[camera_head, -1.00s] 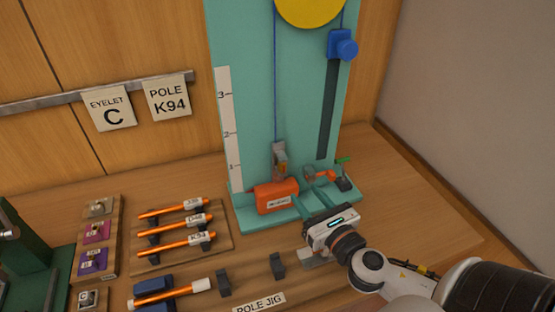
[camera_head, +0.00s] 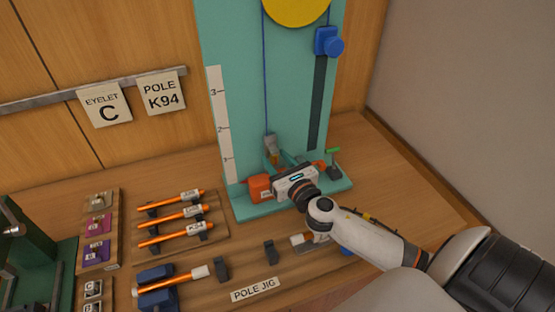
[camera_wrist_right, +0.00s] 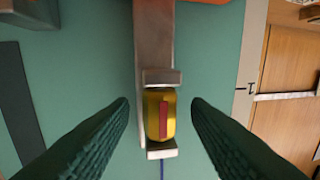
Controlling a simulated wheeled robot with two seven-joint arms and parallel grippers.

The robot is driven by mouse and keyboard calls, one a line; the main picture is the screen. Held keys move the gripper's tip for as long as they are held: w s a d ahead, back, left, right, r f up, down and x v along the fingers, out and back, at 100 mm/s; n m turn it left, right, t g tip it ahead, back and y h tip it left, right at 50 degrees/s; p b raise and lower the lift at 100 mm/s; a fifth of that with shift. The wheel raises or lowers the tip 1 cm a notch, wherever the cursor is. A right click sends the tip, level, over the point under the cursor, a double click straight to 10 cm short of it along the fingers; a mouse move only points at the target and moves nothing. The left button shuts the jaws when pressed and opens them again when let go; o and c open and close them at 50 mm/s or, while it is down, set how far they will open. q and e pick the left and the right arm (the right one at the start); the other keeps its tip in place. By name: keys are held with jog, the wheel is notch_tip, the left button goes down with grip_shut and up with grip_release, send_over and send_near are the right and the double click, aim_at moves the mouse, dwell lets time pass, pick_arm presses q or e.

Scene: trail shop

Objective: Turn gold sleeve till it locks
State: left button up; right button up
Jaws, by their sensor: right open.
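The gold sleeve (camera_wrist_right: 160,115) with a red stripe sits in a grey metal link (camera_wrist_right: 154,50) in the right wrist view. The blue cord (camera_wrist_right: 161,168) leads away from the link's end. In the head view the link (camera_head: 271,146) hangs on the cord in front of the teal stand (camera_head: 230,110); the sleeve is too small to make out there. My right gripper (camera_wrist_right: 160,104) is open, one dark ribbed finger on each side of the sleeve, with visible gaps. In the head view my right gripper (camera_head: 277,165) is at the link, its fingertips mostly hidden. My left gripper is not in view.
An orange block (camera_head: 260,188) and a green-handled lever (camera_head: 333,160) sit at the stand's foot beside my right gripper. Orange poles (camera_head: 170,217) lie on a rack to the left. The bench's right part is clear.

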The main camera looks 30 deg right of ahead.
jog(key=c, duration=0.3)
grip_shut()
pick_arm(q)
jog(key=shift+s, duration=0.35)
